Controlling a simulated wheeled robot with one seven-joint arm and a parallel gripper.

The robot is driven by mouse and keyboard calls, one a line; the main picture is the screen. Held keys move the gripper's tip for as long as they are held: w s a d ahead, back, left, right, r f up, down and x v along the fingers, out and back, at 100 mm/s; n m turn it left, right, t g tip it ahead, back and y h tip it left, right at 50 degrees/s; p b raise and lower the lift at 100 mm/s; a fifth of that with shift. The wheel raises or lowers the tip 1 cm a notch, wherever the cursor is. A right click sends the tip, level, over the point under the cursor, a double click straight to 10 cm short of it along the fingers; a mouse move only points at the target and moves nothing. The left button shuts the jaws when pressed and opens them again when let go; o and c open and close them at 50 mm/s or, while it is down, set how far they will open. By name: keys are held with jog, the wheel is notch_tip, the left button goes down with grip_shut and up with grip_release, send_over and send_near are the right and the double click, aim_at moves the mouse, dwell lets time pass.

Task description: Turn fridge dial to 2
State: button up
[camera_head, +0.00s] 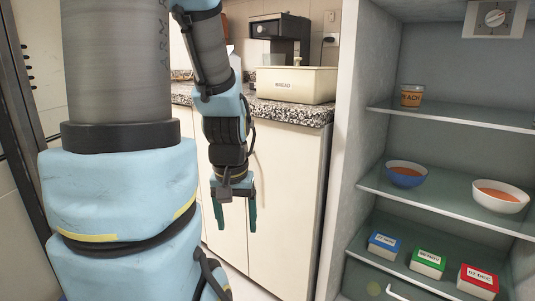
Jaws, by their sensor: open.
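The fridge dial (495,18) is a round knob on a pale panel at the top right, inside the open fridge (347,150). Its markings are too small to read, so I cannot tell its setting. My gripper (234,222) hangs pointing down in front of the cream cabinet doors, left of the fridge and well below the dial. Its two dark green fingers are apart with nothing between them. It is not touching the fridge.
Fridge shelves hold a peach cup (412,95), a blue bowl (406,174), a white bowl (500,197) and labelled boxes: blue (385,246), green (428,263), red (478,281). A bread bin (296,85) and coffee machine (280,38) stand on the counter (300,114).

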notch_tip(320, 180, up, 24)
jog(key=p, duration=2.2)
jog(key=shift+f, duration=0.15)
